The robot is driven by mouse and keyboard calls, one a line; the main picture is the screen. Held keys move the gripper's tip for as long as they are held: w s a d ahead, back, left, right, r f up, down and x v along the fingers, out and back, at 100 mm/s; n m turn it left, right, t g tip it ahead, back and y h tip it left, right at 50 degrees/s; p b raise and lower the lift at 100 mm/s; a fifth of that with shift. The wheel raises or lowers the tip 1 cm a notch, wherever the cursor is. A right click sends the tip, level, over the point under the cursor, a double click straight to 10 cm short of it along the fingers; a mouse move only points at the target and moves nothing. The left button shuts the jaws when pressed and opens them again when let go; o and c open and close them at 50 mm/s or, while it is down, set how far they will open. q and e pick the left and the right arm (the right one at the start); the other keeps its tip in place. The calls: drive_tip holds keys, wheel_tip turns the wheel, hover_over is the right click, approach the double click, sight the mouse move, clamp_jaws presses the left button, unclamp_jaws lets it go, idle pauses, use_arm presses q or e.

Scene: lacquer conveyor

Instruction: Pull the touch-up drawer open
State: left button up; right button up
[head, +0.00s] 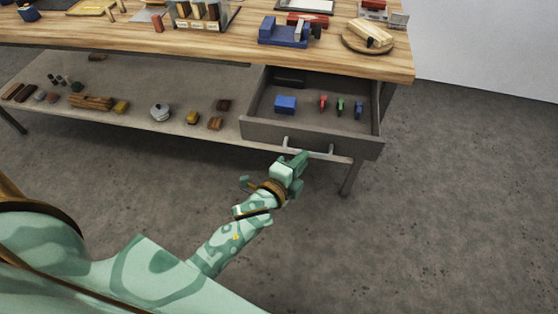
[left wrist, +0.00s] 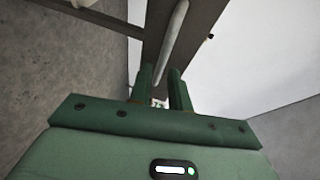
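The grey touch-up drawer (head: 262,128) is slid well out from under the right end of the workbench, and its inside shows. Its light bar handle (head: 310,147) is on the front panel; the bar also shows in the left wrist view (left wrist: 172,42). My left gripper (head: 301,158) is at the handle, just in front of the drawer. In the left wrist view its two green fingers (left wrist: 163,88) stand apart with a light gap between them, and the bar runs toward that gap. Whether they touch the bar cannot be told. My right gripper is not in view.
The drawer holds a blue box (head: 285,104) and several small coloured items. The wooden benchtop (head: 200,45) carries a blue vise-like tool (head: 285,33) and a round board (head: 368,42). A lower shelf (head: 140,115) holds several small things. Floor right of the drawer is clear.

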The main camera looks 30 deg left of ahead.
use_arm(q)
drive_tip(key=p+v, duration=0.2)
drive_tip(key=v, duration=0.9)
drive_tip(key=shift+s, duration=0.4)
